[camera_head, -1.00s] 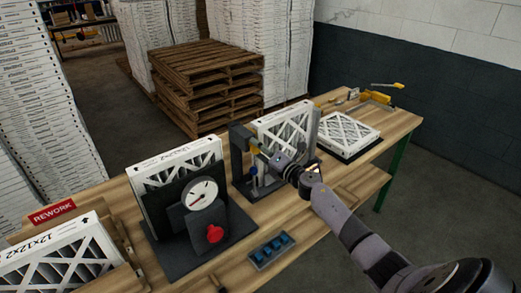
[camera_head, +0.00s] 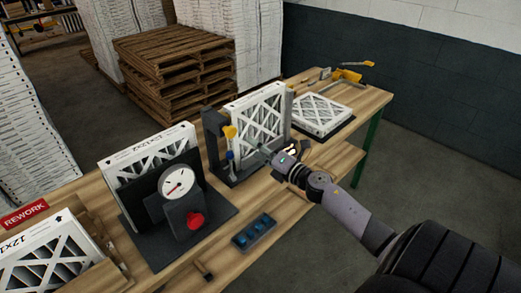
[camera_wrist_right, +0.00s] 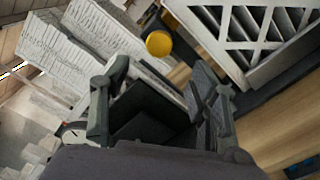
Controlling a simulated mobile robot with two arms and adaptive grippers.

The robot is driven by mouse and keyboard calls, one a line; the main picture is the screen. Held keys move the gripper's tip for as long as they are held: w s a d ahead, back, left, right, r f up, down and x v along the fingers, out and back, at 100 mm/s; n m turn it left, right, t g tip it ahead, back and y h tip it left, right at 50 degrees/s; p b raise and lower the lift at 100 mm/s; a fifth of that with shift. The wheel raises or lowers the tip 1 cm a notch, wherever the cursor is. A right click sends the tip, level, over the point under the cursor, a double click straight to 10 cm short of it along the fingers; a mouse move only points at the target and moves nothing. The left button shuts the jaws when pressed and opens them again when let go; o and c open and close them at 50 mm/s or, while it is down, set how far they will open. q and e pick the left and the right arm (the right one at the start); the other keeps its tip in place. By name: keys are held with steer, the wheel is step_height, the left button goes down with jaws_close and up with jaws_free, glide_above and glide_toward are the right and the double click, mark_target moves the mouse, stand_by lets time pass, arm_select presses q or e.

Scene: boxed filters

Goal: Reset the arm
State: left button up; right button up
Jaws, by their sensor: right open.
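My right arm reaches in from the lower right in the head view. Its gripper (camera_head: 272,157) is open, just in front of the black clamp fixture (camera_head: 213,150), with no object visible in its grasp. The fixture holds an upright white-framed filter (camera_head: 259,118) and has a yellow-tipped handle (camera_head: 230,132) on its left side. In the right wrist view the open fingers (camera_wrist_right: 160,95) stand apart, with dark plates and a gauge behind them. A yellow knob (camera_wrist_right: 159,43) shows beyond the fingers, and a filter (camera_wrist_right: 262,35) is at the upper right. My left gripper does not show.
A gauge stand (camera_head: 177,184) with another filter is left of the fixture. A blue-slotted tray (camera_head: 254,232) lies near the front edge. A flat filter (camera_head: 320,114) and a yellow tool (camera_head: 350,76) are farther right. A red REWORK sign (camera_head: 24,214) marks the left end.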

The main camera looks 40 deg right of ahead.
steer(key=shift+s, duration=0.4)
steer(key=s+a+f+m+g+h+b, duration=0.15)
steer(key=s+f+m, duration=0.3)
steer(key=f, duration=0.95)
steer(key=s+d+f+m+g+h+b, duration=0.1)
steer(key=s+f+m+g+b, duration=0.3)
steer(key=f, duration=1)
steer(key=s+a+f+m+g+h+b, duration=0.15)
steer(key=s+f+m, duration=0.35)
steer(key=f, duration=0.9)
steer(key=s+a+f+m+g+y+b, duration=0.1)
steer(key=s+a+f+m+g+b, duration=0.1)
steer(key=s+a+f, duration=0.4)
steer(key=s+a+f+m+g+y+b, duration=0.1)
steer(key=s+a+f+m+g, duration=0.3)
steer(key=s+f, duration=0.9)
steer(key=s+a+f+m+g+b, duration=0.3)
steer(key=s+a+f, duration=0.5)
steer(key=s, duration=0.7)
steer(key=shift+s+a+f+g+y+b, duration=0.4)
steer(key=shift+f+g+b, duration=0.15)
steer(key=shift+f, duration=0.35)
